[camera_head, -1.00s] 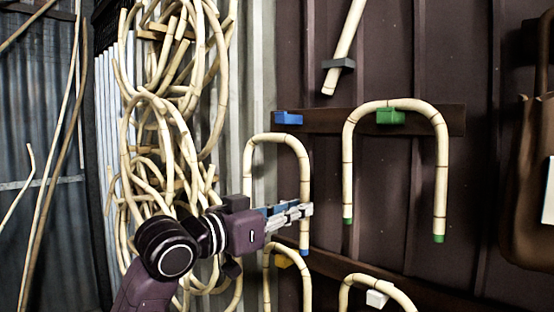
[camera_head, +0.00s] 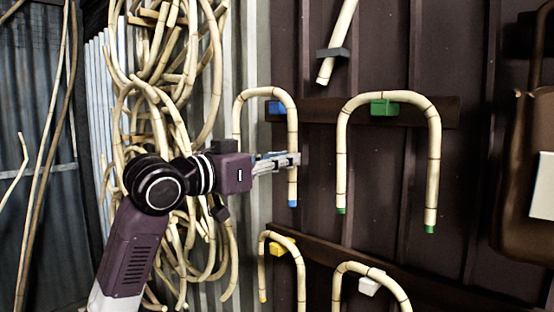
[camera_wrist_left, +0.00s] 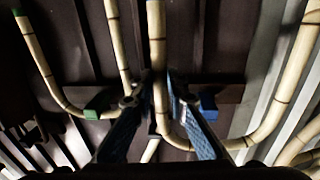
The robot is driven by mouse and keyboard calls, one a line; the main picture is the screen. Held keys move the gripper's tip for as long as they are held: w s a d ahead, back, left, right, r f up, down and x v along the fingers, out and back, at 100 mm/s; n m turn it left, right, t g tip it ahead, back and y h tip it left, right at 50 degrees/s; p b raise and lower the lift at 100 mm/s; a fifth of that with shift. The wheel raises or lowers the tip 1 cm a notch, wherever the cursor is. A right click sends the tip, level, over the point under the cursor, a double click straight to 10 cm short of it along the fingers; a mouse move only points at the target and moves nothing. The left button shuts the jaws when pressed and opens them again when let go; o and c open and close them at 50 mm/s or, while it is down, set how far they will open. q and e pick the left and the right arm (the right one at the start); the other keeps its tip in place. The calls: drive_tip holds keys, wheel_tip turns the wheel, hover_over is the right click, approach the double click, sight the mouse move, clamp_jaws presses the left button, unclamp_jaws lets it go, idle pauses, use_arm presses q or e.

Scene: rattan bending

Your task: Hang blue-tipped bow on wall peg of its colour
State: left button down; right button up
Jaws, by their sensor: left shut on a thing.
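The blue-tipped bow (camera_head: 292,130) is a pale rattan arch held upright, its blue tip (camera_head: 292,203) pointing down. My left gripper (camera_head: 294,160) is shut on its right leg. In the left wrist view the gripper (camera_wrist_left: 158,98) pinches the same leg of the bow (camera_wrist_left: 157,32). The blue peg (camera_head: 275,107) on the upper wall rail shows inside the arch, just below its top. In the left wrist view the blue peg (camera_wrist_left: 208,106) lies inside the bend, with a visible gap. I cannot tell whether bow and peg touch. My right gripper is out of view.
A green-tipped bow (camera_head: 433,160) hangs over the green peg (camera_head: 384,107) to the right. Below, bows hang at a yellow peg (camera_head: 277,249) and a white peg (camera_head: 369,286). Tangled rattan (camera_head: 165,100) fills the left. A brown bag (camera_head: 524,190) hangs far right.

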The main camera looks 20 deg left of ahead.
use_arm(q)
drive_tip(key=f+p+x, duration=0.1)
drive_tip(key=x, duration=0.6)
drive_tip(key=shift+w+a+f, duration=0.15)
drive_tip(key=shift+f, duration=0.05)
idle(0.3)
idle(0.4)
drive_tip(key=c, duration=1.8)
unclamp_jaws()
drive_tip(key=v, duration=1.2)
drive_tip(key=shift+a, duration=0.1)
